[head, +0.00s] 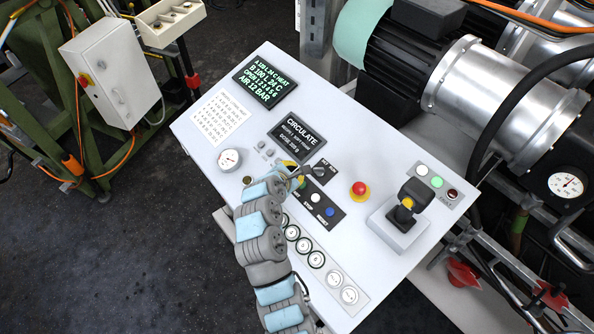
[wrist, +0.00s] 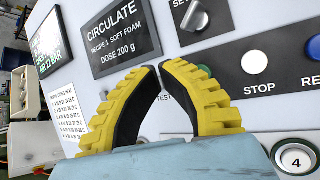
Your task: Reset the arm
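My gripper (head: 298,171) hangs over the middle of a white control panel (head: 248,112). In the wrist view its yellow ridged fingers (wrist: 160,68) with black pads lean together and their tips almost meet. A wedge-shaped gap stays behind the tips, where panel and a "TEST" label show; I see nothing held. The right finger partly covers a green button (wrist: 205,71). I cannot tell whether the fingers touch the panel. My arm reaches up from the bottom of the head view.
The "CIRCULATE" display (wrist: 122,38), selector knob (wrist: 195,16) and STOP button (wrist: 254,61) lie close to the fingers. A red emergency button (head: 359,188) and joystick (head: 408,203) stand to the right. Motor machinery (head: 480,80) rises behind; a green frame (head: 45,100) stands left. Open floor (head: 110,250) lies lower left.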

